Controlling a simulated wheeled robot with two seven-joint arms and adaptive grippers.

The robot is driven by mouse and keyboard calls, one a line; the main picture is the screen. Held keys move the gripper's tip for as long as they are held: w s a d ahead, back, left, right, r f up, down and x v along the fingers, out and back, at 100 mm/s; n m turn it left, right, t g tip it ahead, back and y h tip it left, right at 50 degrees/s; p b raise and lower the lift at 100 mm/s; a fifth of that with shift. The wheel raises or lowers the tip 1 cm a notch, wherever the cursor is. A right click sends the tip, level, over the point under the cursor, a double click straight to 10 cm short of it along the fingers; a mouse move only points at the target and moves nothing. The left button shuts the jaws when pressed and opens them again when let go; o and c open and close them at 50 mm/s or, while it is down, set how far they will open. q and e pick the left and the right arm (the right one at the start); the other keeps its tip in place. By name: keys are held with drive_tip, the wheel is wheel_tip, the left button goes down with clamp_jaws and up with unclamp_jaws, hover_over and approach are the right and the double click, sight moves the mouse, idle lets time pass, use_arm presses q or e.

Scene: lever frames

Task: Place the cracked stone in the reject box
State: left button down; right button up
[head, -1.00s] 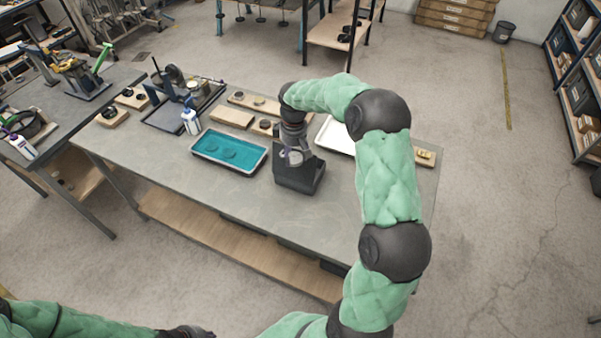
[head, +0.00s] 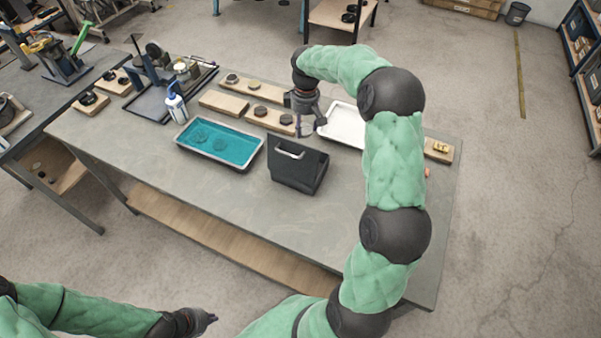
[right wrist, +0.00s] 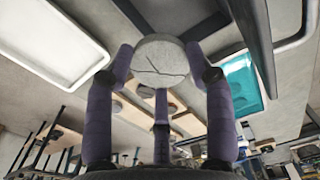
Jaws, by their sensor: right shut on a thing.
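The cracked stone (right wrist: 160,62) is a round grey disc with a thin dark crack across its face. In the right wrist view it sits between the purple fingers of my right gripper (right wrist: 160,75), which are shut on it. In the head view my right gripper (head: 306,124) is just behind the black open-topped box (head: 297,172) with a light handle bar, which I take for the reject box. The stone is hard to make out there. My left gripper (head: 203,321) is low in the head view, off the table; its fingers are too small to read.
A white tray (head: 345,122) lies to the right, partly behind my right arm. Wooden blocks with dark discs (head: 270,118) stand behind. The table front (head: 230,205) is clear.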

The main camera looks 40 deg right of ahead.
wheel_tip(320, 180, down, 18)
drive_tip(key=shift+f+b, duration=0.1)
drive_tip(key=shift+b, duration=1.1)
drive_tip(key=shift+f, duration=0.15)
drive_tip(key=o, duration=1)
drive_tip(key=shift+c, duration=0.2)
wheel_tip(320, 180, up, 12)
drive_tip(key=p, duration=0.1)
drive_tip(key=shift+p, duration=0.3)
drive_tip(key=shift+s, duration=0.1)
